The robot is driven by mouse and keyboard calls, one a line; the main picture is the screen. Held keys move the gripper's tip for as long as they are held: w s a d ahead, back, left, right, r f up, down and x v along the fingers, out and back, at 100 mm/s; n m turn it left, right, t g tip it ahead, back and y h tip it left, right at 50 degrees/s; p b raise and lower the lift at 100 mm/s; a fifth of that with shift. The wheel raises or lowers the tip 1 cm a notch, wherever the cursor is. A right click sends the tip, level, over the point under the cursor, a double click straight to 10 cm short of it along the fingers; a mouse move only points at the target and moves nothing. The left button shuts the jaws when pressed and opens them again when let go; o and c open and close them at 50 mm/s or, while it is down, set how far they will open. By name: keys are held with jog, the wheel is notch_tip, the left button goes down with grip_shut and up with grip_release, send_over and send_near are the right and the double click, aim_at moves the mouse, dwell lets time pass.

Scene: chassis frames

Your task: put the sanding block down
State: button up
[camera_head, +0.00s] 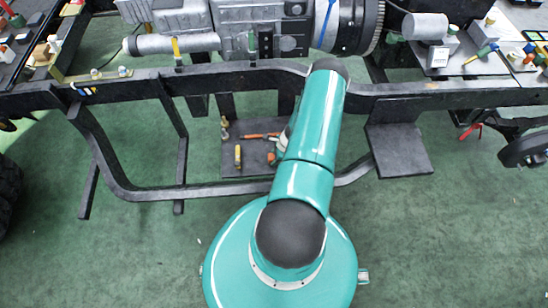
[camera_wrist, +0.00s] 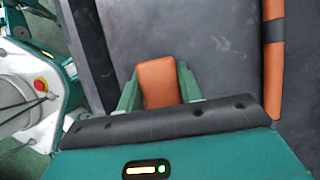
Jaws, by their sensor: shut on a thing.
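The sanding block (camera_wrist: 158,77) is a small orange-brown block in the wrist view. My gripper (camera_wrist: 157,92) has its green fingers on both sides of it and is shut on it. Below or beyond it is a dark grey flat surface; I cannot tell whether the block touches it. In the head view my arm hides most of my gripper and the block, beside the low dark shelf (camera_head: 229,172) under the chassis frame.
An orange-handled tool (camera_wrist: 273,60) lies at the right in the wrist view. On the shelf in the head view are a yellow item (camera_head: 238,156) and an orange tool (camera_head: 258,135). The black chassis rail (camera_head: 420,95) crosses above. A dark plate (camera_head: 400,155) at right is bare.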

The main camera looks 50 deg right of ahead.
jog(key=o, duration=1.1)
jog(key=v, duration=1.2)
jog(key=shift+r, duration=0.15)
